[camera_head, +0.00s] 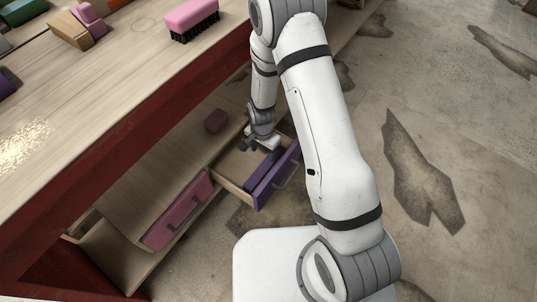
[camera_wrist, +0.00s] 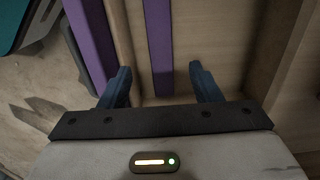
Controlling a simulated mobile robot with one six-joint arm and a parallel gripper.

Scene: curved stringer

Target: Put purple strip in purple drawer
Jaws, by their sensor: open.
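The purple drawer stands pulled open below the counter; its purple front (camera_head: 283,178) with a grey handle faces right in the head view. The front also shows at the left of the wrist view (camera_wrist: 92,42). The purple strip (camera_head: 262,175) lies inside the drawer, near the front panel. In the wrist view the strip (camera_wrist: 159,45) runs lengthwise over the pale drawer bottom, its near end between my finger lines. My gripper (camera_wrist: 163,85) is open over the drawer, a dark finger on either side of the strip, not closed on it. It shows small in the head view (camera_head: 262,148).
A closed pink drawer (camera_head: 180,210) sits to the left of the open one. A small dark red block (camera_head: 215,121) lies on the shelf behind. A pink brush (camera_head: 192,18) and several coloured blocks stand on the counter (camera_head: 130,75). The floor at right is clear.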

